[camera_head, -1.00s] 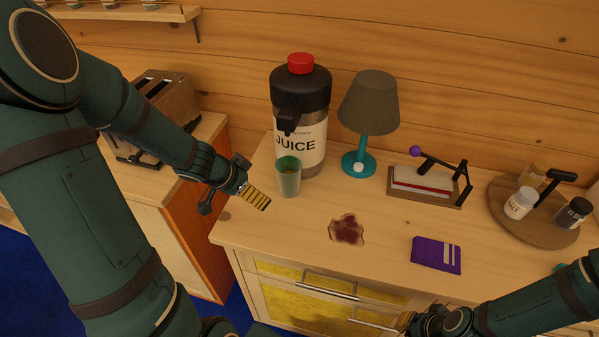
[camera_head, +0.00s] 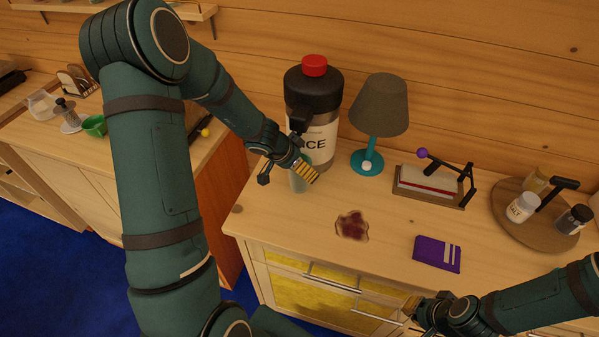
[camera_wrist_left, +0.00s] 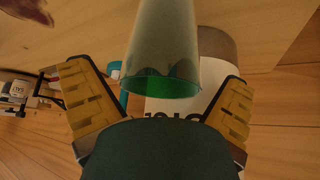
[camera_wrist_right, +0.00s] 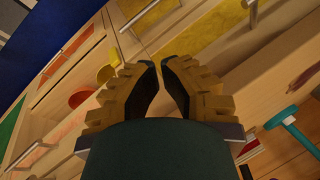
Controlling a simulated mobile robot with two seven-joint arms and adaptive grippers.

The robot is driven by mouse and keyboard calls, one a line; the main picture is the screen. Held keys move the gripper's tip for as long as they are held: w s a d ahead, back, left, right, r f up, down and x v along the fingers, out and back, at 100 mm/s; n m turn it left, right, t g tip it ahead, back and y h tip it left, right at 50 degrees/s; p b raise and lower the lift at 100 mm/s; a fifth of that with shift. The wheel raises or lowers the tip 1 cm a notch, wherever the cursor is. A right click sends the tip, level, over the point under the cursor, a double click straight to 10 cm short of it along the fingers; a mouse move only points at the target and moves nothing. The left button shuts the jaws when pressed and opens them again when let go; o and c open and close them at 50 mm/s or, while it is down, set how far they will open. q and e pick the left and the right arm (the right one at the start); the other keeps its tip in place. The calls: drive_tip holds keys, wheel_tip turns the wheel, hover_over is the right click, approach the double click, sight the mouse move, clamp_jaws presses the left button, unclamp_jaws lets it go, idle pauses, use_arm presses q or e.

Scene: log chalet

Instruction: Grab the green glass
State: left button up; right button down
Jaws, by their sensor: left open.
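The green glass (camera_head: 300,184) stands upright on the wooden counter, in front of the juice dispenser. My left gripper (camera_head: 307,172) is open at the glass and partly hides it in the head view. In the left wrist view, the translucent glass (camera_wrist_left: 165,45) shows between the two spread fingers, with its green-tinted round end toward the camera. Clear gaps show on both sides, so the fingers do not grip it. My right gripper (camera_wrist_right: 160,66) has its fingertips together and nothing in them. It is low at the counter's front, by the drawers.
The juice dispenser (camera_head: 318,105) stands close behind the glass. A teal lamp (camera_head: 378,110) is to its right.

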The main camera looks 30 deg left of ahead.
use_arm(q)
drive_tip(key=shift+w+f, duration=0.1)
drive_tip(key=shift+f, duration=0.2)
drive_tip(key=shift+c, duration=0.3)
drive_tip(key=c, duration=1.2)
drive_tip(key=shift+o, duration=0.2)
drive_tip(key=shift+r, duration=0.1)
